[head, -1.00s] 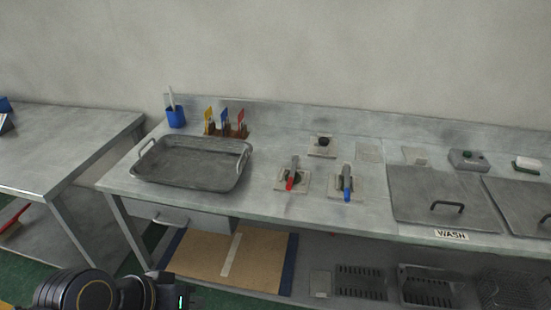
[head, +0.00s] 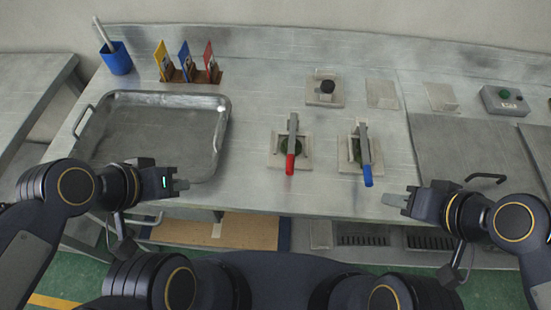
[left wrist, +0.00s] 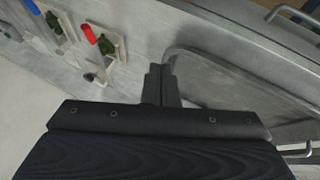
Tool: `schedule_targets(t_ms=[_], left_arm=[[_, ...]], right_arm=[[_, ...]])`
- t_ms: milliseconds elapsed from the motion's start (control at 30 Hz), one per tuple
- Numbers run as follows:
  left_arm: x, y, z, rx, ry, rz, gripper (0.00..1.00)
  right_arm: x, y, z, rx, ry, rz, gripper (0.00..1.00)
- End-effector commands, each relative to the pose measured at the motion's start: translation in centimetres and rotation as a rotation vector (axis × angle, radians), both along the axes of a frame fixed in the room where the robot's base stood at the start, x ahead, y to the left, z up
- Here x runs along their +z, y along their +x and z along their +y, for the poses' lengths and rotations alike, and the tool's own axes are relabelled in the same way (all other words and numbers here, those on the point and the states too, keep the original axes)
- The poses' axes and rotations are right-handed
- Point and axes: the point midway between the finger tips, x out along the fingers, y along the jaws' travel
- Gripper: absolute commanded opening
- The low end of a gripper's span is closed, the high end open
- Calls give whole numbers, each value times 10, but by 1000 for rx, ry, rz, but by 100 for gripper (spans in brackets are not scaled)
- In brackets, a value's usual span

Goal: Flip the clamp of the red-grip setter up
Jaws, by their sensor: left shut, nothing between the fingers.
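The red-grip setter (head: 275,160) stands on the steel bench, a square pale block with a dark green round middle. Its metal clamp lever (head: 293,128) runs front to back over the block, with the red grip (head: 290,165) at the front end. The red grip also shows at the upper left of the left wrist view (left wrist: 88,34). My left gripper (head: 181,185) is shut and empty, left of the setter and apart from it, by the tray's front right corner. Its closed fingers show in the left wrist view (left wrist: 158,85). My right gripper (head: 394,200) is in front of the bench, right of the setters; its finger gap is unclear.
A blue-grip setter (head: 349,165) stands just right of the red one. A steel tray (head: 222,125) lies to the left. A block with a black knob (head: 326,88) stands behind. A lid with a handle (head: 455,145) is at the right. Bare bench lies between tray and red setter.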

Motion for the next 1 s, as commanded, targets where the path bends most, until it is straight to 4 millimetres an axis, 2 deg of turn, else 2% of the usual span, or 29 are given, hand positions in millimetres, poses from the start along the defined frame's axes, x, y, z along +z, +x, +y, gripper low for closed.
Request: schedule_targets(t_ms=[167, 267, 367, 467, 700, 833, 1000], left_arm=[[-1, 1, -1, 6, -10, 9, 0], [-5, 5, -6, 50, -80, 81, 0], [-12, 16, -18, 157, -228, 242, 0], [-21, 33, -35, 319, -414, 481, 0], [-46, 86, -72, 740, -743, 1074, 0], [-58, 107, -85, 895, -821, 1286, 0], [-64, 118, -91, 981, -857, 1400, 0]], right_arm=[[-1, 0, 0, 0, 0, 0, 36], [-5, 0, 0, 0, 0, 0, 36], [-12, 0, 0, 0, 0, 0, 36], [-22, 0, 0, 0, 0, 0, 36], [-39, 0, 0, 0, 0, 0, 36], [-44, 0, 0, 0, 0, 0, 36], [-46, 0, 0, 0, 0, 0, 36]])
